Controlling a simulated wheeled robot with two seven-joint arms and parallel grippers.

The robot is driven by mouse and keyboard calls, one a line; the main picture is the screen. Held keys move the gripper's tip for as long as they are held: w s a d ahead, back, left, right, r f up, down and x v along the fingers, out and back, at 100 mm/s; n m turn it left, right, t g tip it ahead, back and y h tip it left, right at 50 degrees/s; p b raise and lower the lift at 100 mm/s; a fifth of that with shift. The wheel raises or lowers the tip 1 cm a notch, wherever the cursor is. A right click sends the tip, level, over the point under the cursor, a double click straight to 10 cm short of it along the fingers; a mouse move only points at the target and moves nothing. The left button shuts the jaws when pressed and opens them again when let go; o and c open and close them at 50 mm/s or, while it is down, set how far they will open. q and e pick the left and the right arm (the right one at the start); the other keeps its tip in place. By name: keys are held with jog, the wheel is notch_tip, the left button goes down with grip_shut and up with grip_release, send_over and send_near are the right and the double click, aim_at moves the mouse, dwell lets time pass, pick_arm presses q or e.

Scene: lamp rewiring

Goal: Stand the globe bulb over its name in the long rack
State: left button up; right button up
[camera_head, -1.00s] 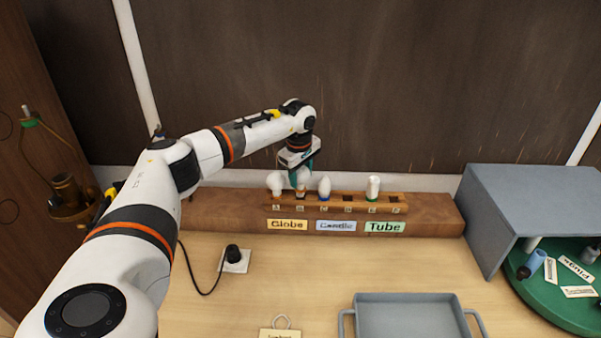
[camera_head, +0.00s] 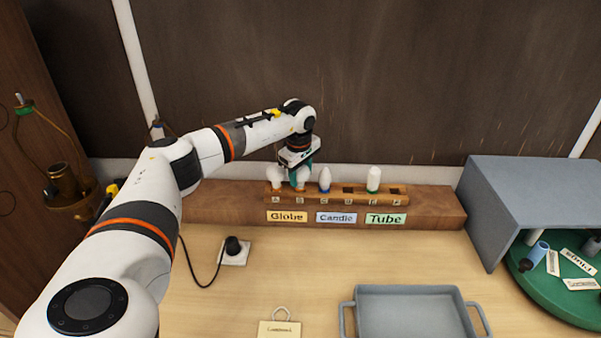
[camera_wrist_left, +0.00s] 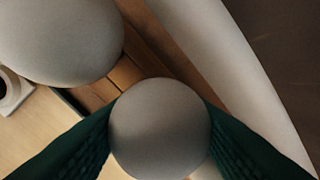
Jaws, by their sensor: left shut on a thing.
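The long rack (camera_head: 338,196) is a wooden block with a row of lettered holes on a darker beam. Globe (camera_head: 287,217), Candle (camera_head: 336,218) and Tube (camera_head: 385,219) name plates sit on its front. My left gripper (camera_head: 301,179) is shut on a round white bulb (camera_wrist_left: 160,130), between its green fingers, at hole B above the Globe plate. I cannot tell if its base is fully seated. A larger round bulb (camera_head: 275,178) stands left of it at A. A blue-based bulb (camera_head: 325,181) stands at C and a green-based tube bulb (camera_head: 373,180) at E. My right gripper is out of view.
Holes D and F look empty. A grey tray (camera_head: 407,291) and a tagged card (camera_head: 280,329) lie at the front. A black plug on a white plate (camera_head: 234,252) is at left. A grey housing (camera_head: 530,200) over a green turntable (camera_head: 545,295) stands right.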

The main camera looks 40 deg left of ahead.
pick_arm(q)
jog(key=shift+f, duration=0.15)
jog(key=o, duration=0.9)
jog(key=shift+o, duration=0.7)
jog(key=r, duration=0.3)
jog(key=s+r+b, duration=0.1)
jog(key=r, duration=0.3)
jog(key=d+r+b, duration=0.1)
jog(key=r, duration=0.3)
jog(key=shift+s, duration=0.3)
jog(key=shift+r, duration=0.45)
